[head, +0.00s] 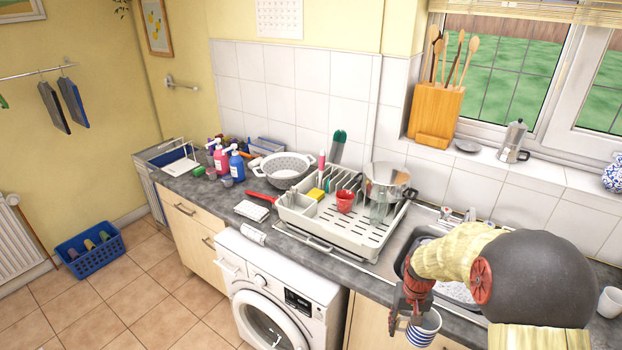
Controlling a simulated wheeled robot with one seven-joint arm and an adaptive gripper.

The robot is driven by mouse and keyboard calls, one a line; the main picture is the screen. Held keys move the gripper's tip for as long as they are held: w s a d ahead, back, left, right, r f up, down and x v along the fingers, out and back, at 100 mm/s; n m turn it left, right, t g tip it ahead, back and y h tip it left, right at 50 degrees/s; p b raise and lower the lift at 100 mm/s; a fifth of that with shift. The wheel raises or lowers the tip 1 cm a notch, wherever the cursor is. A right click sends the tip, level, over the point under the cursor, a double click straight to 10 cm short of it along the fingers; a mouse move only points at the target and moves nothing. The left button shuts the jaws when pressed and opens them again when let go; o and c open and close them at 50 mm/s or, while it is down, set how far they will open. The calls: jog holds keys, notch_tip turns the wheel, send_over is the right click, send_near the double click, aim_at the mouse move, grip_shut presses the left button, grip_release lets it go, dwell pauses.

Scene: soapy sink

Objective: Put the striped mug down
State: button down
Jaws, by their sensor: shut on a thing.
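The striped mug (423,329), white with blue bands, hangs tilted at the lower right of the head view. My gripper (408,318) is shut on it, at its left side. The mug is in front of the counter's front edge, over the cupboard front in the picture. Its handle and the fingertips' exact grip are hard to make out. My arm covers much of the sink (453,288) behind it.
A white dish rack (345,238) with a red cup (345,201) and a glass (379,208) stands left of the sink. A metal pot (384,178) stands behind it. A white cup (610,301) stands at far right. Grey counter (222,196) shows bare patches left of the rack.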

jog(key=w+a+f+n+b, duration=0.2)
jog(key=a+f, duration=0.3)
jog(key=a, duration=0.5)
jog(key=shift+w+f+b, duration=0.25)
jog(key=shift+f+b, duration=0.15)
jog(key=shift+b, duration=0.1)
